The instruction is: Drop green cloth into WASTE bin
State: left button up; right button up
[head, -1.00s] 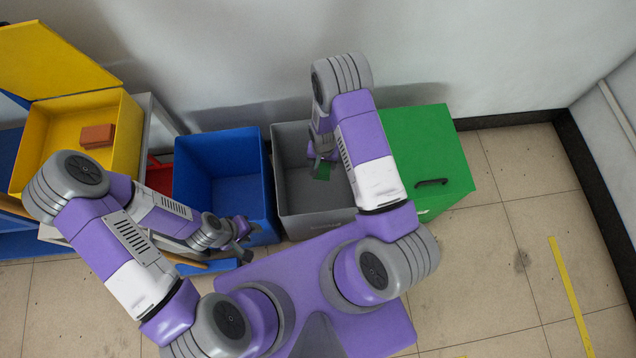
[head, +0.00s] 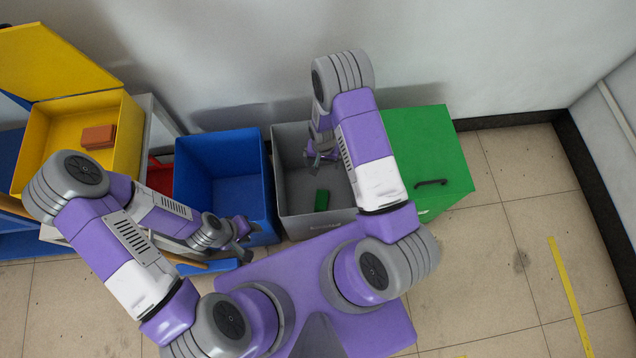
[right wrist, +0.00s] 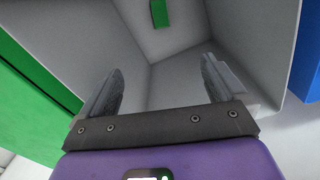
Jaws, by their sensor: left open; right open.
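The green cloth (head: 321,200), a small green block shape, lies inside the grey bin (head: 294,205), near its front wall. It also shows in the right wrist view (right wrist: 159,13), beyond the fingers and apart from them. The lettering on the bin's front is too small to read. My right gripper (head: 318,160) is over the grey bin, open and empty; in the right wrist view its two fingers (right wrist: 160,85) stand wide apart. My left gripper (head: 247,238) is open near the front of the blue bin, away from the cloth.
The blue bin (head: 185,190) stands open to the left of the grey one. A closed green box (head: 430,150) stands to the right. A yellow bin (head: 35,135) holding a reddish-brown block (head: 98,136) is at the far left. Floor at right is clear.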

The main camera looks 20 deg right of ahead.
jog(key=shift+r+p, duration=0.9)
jog(key=shift+r, duration=1.9)
jog(key=shift+s, duration=0.1)
